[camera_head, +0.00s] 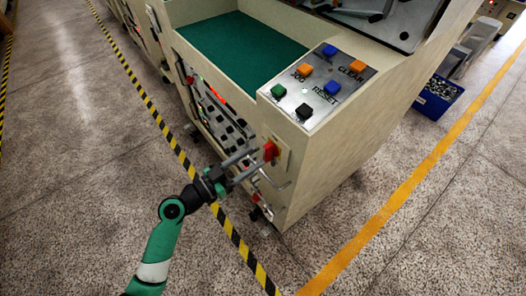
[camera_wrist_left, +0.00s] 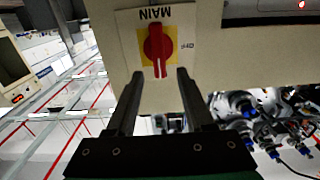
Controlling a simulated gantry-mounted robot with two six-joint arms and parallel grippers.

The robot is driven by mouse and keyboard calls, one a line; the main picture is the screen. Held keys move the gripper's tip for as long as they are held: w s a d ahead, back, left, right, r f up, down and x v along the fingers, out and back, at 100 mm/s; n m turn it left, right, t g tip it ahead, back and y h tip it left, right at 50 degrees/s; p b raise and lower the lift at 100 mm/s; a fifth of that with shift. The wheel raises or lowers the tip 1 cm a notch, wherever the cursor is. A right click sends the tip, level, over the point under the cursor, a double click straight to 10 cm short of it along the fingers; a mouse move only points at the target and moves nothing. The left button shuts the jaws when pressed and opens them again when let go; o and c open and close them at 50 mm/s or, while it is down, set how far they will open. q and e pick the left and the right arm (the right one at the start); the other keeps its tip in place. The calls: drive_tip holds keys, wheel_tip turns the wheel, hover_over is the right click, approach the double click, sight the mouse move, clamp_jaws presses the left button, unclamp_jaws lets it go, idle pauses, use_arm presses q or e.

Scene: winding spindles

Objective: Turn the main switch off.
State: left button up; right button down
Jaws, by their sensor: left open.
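The main switch (camera_head: 270,150) is a red rotary knob on the end face of the cream machine, below the button panel. In the left wrist view the red knob (camera_wrist_left: 156,48) sits on a yellow square under an upside-down MAIN label, with a small OFF mark to the right. Its handle lies upright in that picture. My left gripper (camera_head: 256,160) is open in front of the switch. In the wrist view its two fingertips (camera_wrist_left: 160,76) appear on either side of the handle's lower end; I cannot tell whether they touch it. My right gripper is not in view.
The button panel (camera_head: 318,83) with several coloured buttons is above the switch. A blue bin (camera_head: 438,97) stands on the floor at right. The floor left of the striped line (camera_head: 170,135) is clear.

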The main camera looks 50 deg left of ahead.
sight(264, 152)
use_arm(q)
drive_tip(key=w, duration=0.4)
drive_tip(key=shift+w+d, duration=0.3)
drive_tip(key=shift+c, duration=0.3)
clamp_jaws()
